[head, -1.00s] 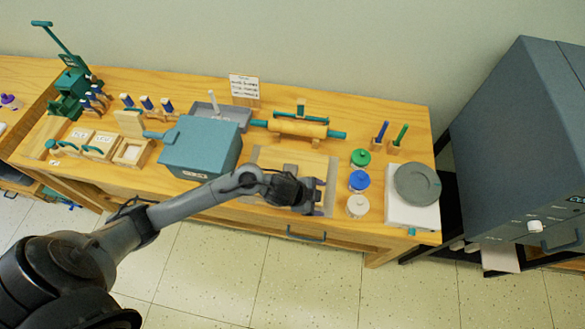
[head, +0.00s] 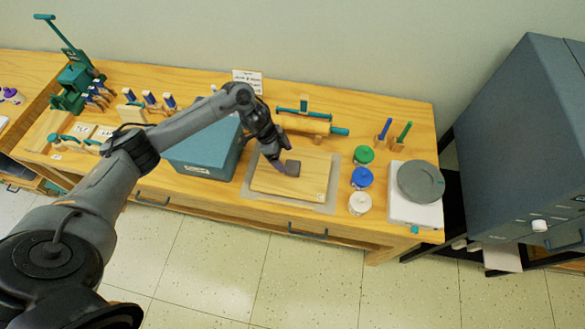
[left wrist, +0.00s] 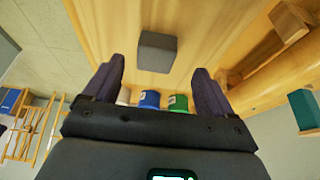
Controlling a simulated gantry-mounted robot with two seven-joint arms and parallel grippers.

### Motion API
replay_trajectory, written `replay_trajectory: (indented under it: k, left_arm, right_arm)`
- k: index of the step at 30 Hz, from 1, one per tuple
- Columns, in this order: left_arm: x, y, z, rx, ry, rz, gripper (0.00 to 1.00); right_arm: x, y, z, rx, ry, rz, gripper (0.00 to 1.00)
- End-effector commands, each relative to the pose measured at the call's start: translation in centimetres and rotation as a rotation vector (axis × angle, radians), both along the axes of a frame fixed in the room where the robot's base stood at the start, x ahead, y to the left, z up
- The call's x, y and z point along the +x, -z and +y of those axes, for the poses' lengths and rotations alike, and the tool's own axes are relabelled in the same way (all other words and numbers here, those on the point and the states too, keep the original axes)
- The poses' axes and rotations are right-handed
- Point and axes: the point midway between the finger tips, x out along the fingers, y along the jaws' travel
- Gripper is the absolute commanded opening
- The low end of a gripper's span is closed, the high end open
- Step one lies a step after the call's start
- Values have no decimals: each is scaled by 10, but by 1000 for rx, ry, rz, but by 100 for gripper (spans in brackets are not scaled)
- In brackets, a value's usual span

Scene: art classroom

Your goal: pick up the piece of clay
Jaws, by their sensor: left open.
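The piece of clay (head: 293,168) is a small dark grey block lying on a wooden board (head: 272,188). My left gripper (head: 281,164) is open and empty, low at the clay's left side in the head view, close to it. In the left wrist view the clay (left wrist: 157,52) shows ahead, centred between the two open fingertips (left wrist: 158,66) and a little beyond them. I cannot tell whether a finger touches it. My right gripper is not in view.
The board rests on a grey mat (head: 323,209). A blue-teal box (head: 205,158) stands close on the left, and a rolling pin (head: 312,127) lies behind. Green (head: 363,156), blue (head: 361,178) and white (head: 360,203) lidded jars stand right. The board's front is clear.

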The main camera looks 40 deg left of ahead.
Motion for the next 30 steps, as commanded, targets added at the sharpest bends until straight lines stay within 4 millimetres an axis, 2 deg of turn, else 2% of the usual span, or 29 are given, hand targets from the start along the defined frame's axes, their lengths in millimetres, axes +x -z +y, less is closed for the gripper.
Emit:
replay_trajectory:
  k: [5,16,26,30]
  left_arm:
    - [1,8,-4,0,1,0,85]
    - [7,46,-24,0,0,0,85]
    - [8,50,-25,2,1,-2,85]
    - [8,50,-25,2,1,-2,65]
  right_arm:
    - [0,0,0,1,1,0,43]
    - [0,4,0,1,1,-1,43]
    - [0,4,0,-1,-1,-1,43]
    - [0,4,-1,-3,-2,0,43]
